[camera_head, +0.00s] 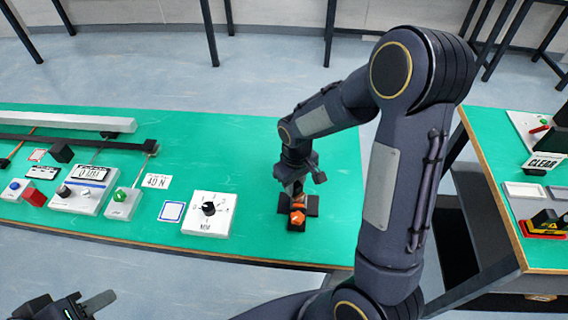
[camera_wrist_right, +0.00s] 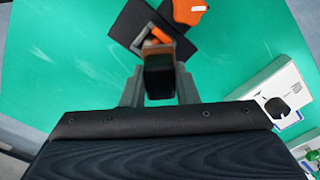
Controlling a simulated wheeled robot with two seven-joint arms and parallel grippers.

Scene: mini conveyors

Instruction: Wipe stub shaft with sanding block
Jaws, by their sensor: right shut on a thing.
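My right gripper (camera_head: 297,187) reaches down over the right part of the green bench. In the right wrist view its fingers (camera_wrist_right: 159,94) are shut on a small dark block with a tan edge (camera_wrist_right: 158,76), which looks like the sanding block. Just beyond it is a black base (camera_wrist_right: 133,22) with an orange-edged part; a larger orange piece (camera_wrist_right: 190,10) is cut off by the top edge. In the head view orange parts (camera_head: 297,218) show on this base under the gripper. I cannot make out the stub shaft for certain. My left gripper (camera_head: 85,306) is at the lower left corner, partly cut off.
A white dial box (camera_head: 207,214) stands left of the black base, with a blue-framed card (camera_head: 172,211) beside it. Mini conveyors (camera_head: 70,121) and button boxes fill the bench's left. A second green bench (camera_head: 507,215) is at the right. Bare bench surrounds the base.

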